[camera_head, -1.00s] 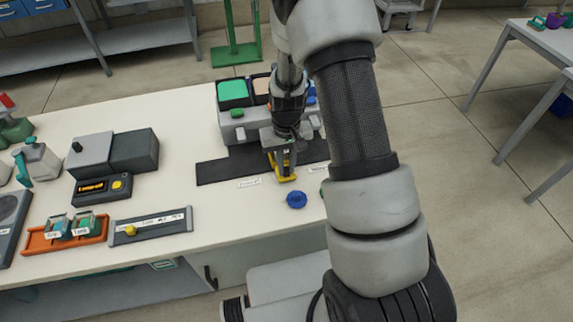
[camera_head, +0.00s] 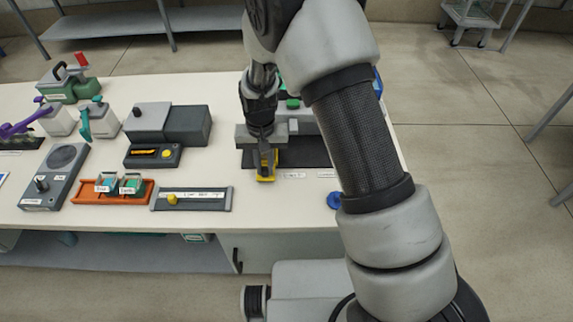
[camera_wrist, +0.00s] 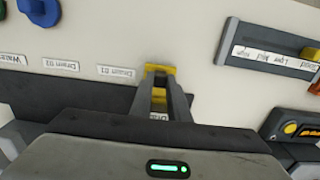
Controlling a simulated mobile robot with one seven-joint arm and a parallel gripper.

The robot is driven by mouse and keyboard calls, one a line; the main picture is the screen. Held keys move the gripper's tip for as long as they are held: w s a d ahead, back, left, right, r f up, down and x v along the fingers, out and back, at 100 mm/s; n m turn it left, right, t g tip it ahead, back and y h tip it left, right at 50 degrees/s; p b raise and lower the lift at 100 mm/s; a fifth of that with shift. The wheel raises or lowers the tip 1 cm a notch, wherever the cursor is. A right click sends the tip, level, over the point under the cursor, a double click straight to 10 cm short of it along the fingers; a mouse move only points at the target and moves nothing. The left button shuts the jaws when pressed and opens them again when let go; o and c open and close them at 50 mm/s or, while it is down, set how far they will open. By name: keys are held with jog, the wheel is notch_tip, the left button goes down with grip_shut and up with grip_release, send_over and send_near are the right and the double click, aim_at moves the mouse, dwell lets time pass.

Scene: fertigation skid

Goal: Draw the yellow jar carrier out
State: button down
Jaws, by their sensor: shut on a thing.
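The yellow jar carrier (camera_head: 266,178) is at the left part of the dark mat, by its front edge. My gripper (camera_head: 265,158) is shut on it from above. In the wrist view, the carrier's yellow end (camera_wrist: 160,69) shows past my gripper's fingers (camera_wrist: 161,95), which have yellow between them. The rest of the carrier is hidden by the fingers and wrist. I cannot tell whether it touches the mat or whether it holds a jar.
A blue knob-like thing (camera_head: 334,200) lies right of the carrier. To the left are a grey slide panel with a yellow knob (camera_head: 191,199), an orange tray (camera_head: 84,197) with small jars, and a dark box with a display (camera_head: 153,156). White table is clear in front.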

jog(key=shift+a+r, duration=0.1)
jog(key=shift+a, duration=1.55)
jog(key=c, duration=1.7)
grip_release()
jog(key=shift+a, duration=0.15)
notch_tip(320, 180, up, 17)
jog(key=shift+r+p, duration=0.2)
jog(key=shift+p, duration=0.25)
